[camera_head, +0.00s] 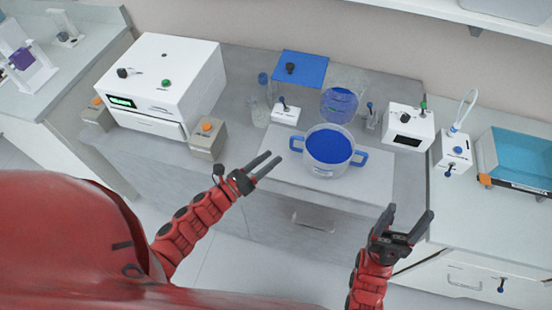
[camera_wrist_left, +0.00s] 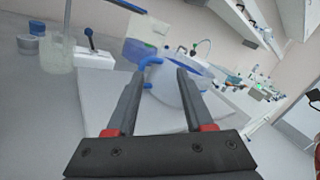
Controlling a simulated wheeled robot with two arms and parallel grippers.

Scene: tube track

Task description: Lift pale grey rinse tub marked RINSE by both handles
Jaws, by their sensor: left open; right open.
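The pale grey rinse tub (camera_head: 327,168) stands upright on a light mat on the bench, with blue contents showing inside. My right gripper (camera_head: 409,220) is open and empty, below and to the right of the tub. In the left wrist view the left handle (camera_wrist_left: 149,64) shows between and beyond the fingers, and the right finger partly hides the tub (camera_wrist_left: 200,75).
A large white instrument (camera_head: 170,80) stands left of the tub, with a small orange-knobbed box (camera_head: 207,140) nearby. White boxes (camera_head: 407,130) stand to the right. The mat (camera_head: 268,165) is clear around the tub.

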